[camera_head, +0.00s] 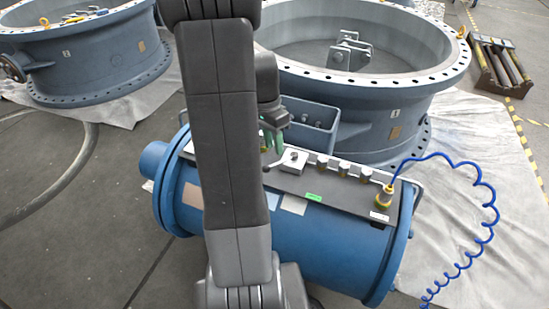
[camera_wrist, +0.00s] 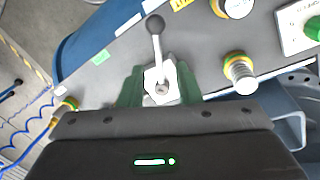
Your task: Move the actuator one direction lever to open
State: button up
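The lever (camera_wrist: 157,48) is a metal bar with a dark ball knob, on a square metal valve block (camera_wrist: 162,88). In the wrist view it points up, away from my gripper. In the head view the lever's knob (camera_head: 266,170) lies left of the block (camera_head: 293,160) on the grey plate. My gripper (camera_wrist: 160,84) has green fingers spread on either side of the block in the wrist view. In the head view my gripper (camera_head: 273,136) is just above and behind the block. Whether the fingers touch it cannot be told. No label naming the lever is readable.
The grey plate (camera_head: 345,199) sits on a blue cylinder (camera_head: 330,245). Several metal fittings stand right of the block, then a yellow fitting (camera_head: 384,196) with a coiled blue hose (camera_head: 480,190). A large flanged valve ring (camera_head: 350,92) stands close behind.

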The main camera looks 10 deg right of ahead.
aim_at(280, 162)
jog(key=f, duration=0.3)
jog(key=s+f+b, duration=0.1)
jog(key=f, duration=0.1)
jog(key=shift+s+d+f, duration=0.1)
jog(key=shift+d+f, duration=0.05)
jog(key=shift+d, duration=0.15)
grip_shut()
